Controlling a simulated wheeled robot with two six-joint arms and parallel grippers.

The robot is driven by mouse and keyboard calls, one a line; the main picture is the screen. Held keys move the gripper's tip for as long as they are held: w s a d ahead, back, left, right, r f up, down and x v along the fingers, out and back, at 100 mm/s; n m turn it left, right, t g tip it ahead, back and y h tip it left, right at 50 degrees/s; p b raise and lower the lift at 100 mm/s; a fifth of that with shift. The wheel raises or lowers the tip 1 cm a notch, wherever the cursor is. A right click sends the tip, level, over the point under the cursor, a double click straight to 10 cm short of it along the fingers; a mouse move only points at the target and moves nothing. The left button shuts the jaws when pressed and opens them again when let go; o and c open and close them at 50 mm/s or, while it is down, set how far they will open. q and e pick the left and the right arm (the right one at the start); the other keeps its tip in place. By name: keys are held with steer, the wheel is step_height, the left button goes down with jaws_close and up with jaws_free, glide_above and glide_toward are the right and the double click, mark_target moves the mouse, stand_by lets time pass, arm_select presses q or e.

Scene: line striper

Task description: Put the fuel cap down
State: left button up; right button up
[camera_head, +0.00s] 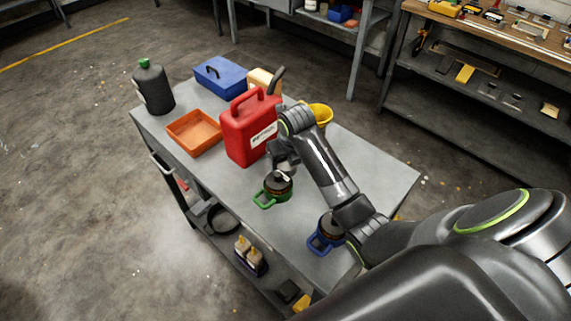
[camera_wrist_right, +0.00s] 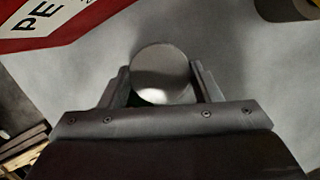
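My right gripper (camera_head: 284,173) points down over the table, just right of the red petrol can (camera_head: 246,130). In the right wrist view, a round, shiny grey disc, seemingly the fuel cap (camera_wrist_right: 162,74), sits between the fingers of my gripper (camera_wrist_right: 161,88), which look closed against its sides. In the head view the cap is small and hard to make out. My left gripper is out of view.
Bare tabletop lies left of the green-handled container and at the right end.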

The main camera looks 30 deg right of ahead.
mark_target(286, 163)
steer(key=c, duration=0.3)
steer(key=shift+r, duration=0.1)
steer(key=shift+c, duration=0.2)
step_height(286, 163, up, 8)
steer(key=shift+f+b, duration=0.2)
steer(key=shift+b, duration=0.4)
steer(key=shift+r+p, duration=0.35)
